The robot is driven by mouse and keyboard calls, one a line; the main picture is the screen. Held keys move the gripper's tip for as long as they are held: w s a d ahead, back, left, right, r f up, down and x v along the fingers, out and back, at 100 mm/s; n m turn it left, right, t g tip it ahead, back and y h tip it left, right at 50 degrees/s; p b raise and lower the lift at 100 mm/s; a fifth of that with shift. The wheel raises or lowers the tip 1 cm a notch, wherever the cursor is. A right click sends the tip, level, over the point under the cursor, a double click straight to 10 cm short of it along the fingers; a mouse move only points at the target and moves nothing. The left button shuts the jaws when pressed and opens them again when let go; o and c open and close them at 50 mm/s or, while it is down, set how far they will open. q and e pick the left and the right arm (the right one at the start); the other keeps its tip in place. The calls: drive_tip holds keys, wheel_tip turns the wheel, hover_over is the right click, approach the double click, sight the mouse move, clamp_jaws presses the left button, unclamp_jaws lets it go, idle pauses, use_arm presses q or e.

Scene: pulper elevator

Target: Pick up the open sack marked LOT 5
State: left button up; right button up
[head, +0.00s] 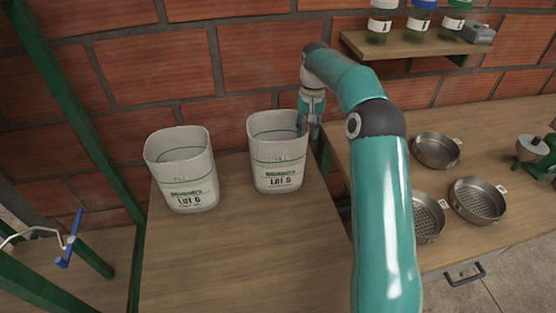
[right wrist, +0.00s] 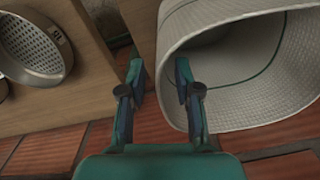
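The open sack marked LOT 5 (head: 277,165) stands upright on the wooden table, right of a similar open sack marked LOT 6 (head: 182,175). Both are pale woven sacks with wide mouths. My right gripper (head: 311,122) is at the right rim of the LOT 5 sack, pointing down. In the right wrist view its two fingers (right wrist: 160,78) are apart, one in front of the sack's mouth and one outside it. The sack's rim (right wrist: 167,50) shows between them, with no clear grip on it. My left gripper is not in view.
A second wooden bench (head: 470,240) on the right holds several round metal sieves (head: 478,200). A shelf (head: 410,47) with jars is on the brick wall above. A green frame and a blue-handled lever (head: 70,240) stand at the left. The table front is clear.

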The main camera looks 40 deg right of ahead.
sight(305, 144)
drive_tip(key=shift+a+f+p, duration=0.15)
drive_tip(key=shift+f+p, duration=0.15)
drive_tip(key=shift+f, duration=2.45)
clamp_jaws()
